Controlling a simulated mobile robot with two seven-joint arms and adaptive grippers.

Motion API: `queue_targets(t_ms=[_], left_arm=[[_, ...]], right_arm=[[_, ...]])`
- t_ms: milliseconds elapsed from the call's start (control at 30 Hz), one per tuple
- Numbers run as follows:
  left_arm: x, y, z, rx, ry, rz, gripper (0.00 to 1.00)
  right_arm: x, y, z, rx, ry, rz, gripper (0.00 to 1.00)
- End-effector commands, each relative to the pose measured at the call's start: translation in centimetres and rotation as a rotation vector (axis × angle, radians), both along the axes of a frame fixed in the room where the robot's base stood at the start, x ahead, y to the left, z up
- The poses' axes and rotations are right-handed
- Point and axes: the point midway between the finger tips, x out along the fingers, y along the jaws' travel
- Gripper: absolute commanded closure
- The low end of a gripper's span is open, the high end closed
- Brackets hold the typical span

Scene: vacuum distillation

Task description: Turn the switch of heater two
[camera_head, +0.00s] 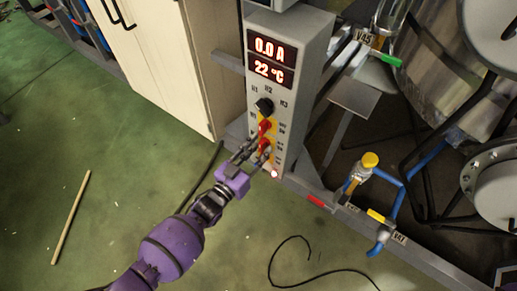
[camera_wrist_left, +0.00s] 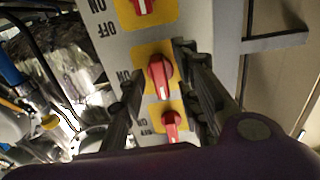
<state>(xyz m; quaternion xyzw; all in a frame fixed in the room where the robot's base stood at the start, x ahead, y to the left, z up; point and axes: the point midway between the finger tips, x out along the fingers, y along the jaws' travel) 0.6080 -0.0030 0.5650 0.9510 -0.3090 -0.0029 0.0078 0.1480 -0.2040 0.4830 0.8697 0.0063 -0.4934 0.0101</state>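The control box (camera_head: 290,75) shows 0.0 A and 22 °C, with a black knob (camera_head: 264,106) below the displays. Red switches on yellow plates run down its front; the upper red switch (camera_head: 265,126) and a lower one (camera_head: 264,146) show in the head view. My left gripper (camera_head: 254,154) is at the lower part of this row and partly hides it. In the left wrist view, upside down, the open left fingers (camera_wrist_left: 158,92) stand either side of the middle red switch (camera_wrist_left: 160,76). Contact cannot be told. My right gripper is not in view.
In the left wrist view another red switch (camera_wrist_left: 142,6) is at the top edge and one (camera_wrist_left: 171,126) below the middle. A beige cabinet (camera_head: 155,60) stands left of the box. Pipes with a yellow-knobbed valve (camera_head: 370,160) are to the right. A cable (camera_head: 300,262) lies on the floor.

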Motion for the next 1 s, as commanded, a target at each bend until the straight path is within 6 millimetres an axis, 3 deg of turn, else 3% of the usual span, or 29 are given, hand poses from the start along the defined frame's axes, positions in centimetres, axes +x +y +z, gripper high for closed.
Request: queue_targets(t_ms=[267, 700, 1000], left_arm=[[-1.2, 0.9, -0.1, 0.001, 0.000, 0.001, 0.70], [-8.2, 6.0, -0.1, 0.001, 0.002, 0.001, 0.70], [-9.7, 7.1, 0.0, 0.000, 0.000, 0.000, 0.70]], right_arm=[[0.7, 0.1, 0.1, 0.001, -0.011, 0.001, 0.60], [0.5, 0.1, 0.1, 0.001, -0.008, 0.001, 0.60], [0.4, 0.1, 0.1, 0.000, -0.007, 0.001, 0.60]])
